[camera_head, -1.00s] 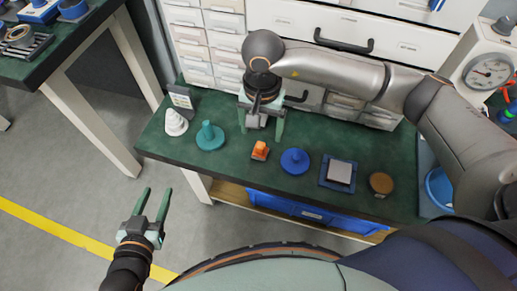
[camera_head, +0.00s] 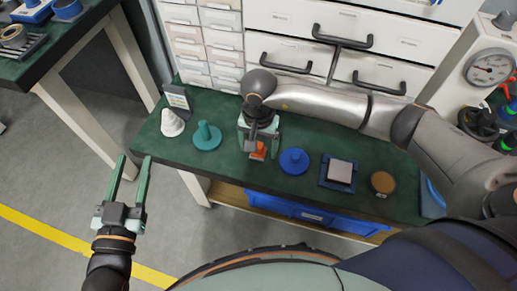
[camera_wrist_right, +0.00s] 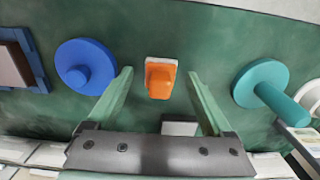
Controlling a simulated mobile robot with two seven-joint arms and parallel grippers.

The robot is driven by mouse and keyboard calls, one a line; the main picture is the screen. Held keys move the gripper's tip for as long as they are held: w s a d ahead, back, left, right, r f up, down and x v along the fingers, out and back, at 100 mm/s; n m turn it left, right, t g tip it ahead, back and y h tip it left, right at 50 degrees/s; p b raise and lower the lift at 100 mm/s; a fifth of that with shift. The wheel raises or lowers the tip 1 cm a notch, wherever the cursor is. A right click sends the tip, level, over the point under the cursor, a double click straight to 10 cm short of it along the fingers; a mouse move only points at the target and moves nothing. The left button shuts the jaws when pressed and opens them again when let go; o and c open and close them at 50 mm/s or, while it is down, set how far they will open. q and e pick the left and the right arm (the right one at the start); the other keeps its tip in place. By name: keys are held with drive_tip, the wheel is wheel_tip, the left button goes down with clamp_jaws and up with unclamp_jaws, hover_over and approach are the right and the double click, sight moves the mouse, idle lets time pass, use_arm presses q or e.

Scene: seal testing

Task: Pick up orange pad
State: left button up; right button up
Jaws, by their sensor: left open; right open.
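In the right wrist view the orange pad (camera_wrist_right: 160,78) lies centred between and beyond the tips of the open right gripper (camera_wrist_right: 159,78); nothing is between the fingers. My left gripper (camera_head: 133,165) is open and empty, off the table's left side over the floor.
Left of the pad stands a teal knobbed disc (camera_head: 207,136) and a white cone (camera_head: 171,124). Right of it are a blue knobbed disc (camera_head: 294,161), a blue tray with a grey block (camera_head: 339,172) and a brown round piece (camera_head: 383,182). Drawers (camera_head: 330,48) stand behind.

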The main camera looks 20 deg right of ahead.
drive_tip(key=shift+c, duration=0.3)
clamp_jaws()
idle(0.3)
drive_tip(key=shift+r, duration=0.15)
drive_tip(key=shift+r, duration=0.65)
drive_tip(key=r, duration=0.1)
drive_tip(key=r+p, duration=0.1)
drive_tip(key=shift+s+a+r, duration=0.15)
drive_tip(key=shift+s+r, duration=0.1)
drive_tip(key=shift+r, duration=0.05)
use_arm(q)
drive_tip(key=s+f+n+g+y+p, duration=0.1)
drive_tip(key=s+f+g, duration=0.2)
drive_tip(key=f, duration=0.4)
drive_tip(key=s+f+n+g, duration=0.1)
drive_tip(key=s+f+g, duration=0.2)
drive_tip(key=f, duration=0.5)
drive_tip(key=shift+s+g+y+p, duration=0.2)
drive_tip(key=shift+g+y+p, duration=0.2)
drive_tip(key=shift+g, duration=0.2)
use_arm(e)
drive_tip(key=s+a+r, duration=0.5)
drive_tip(key=s+r, duration=0.4)
drive_tip(key=s, duration=0.3)
drive_tip(key=shift+s, duration=0.25)
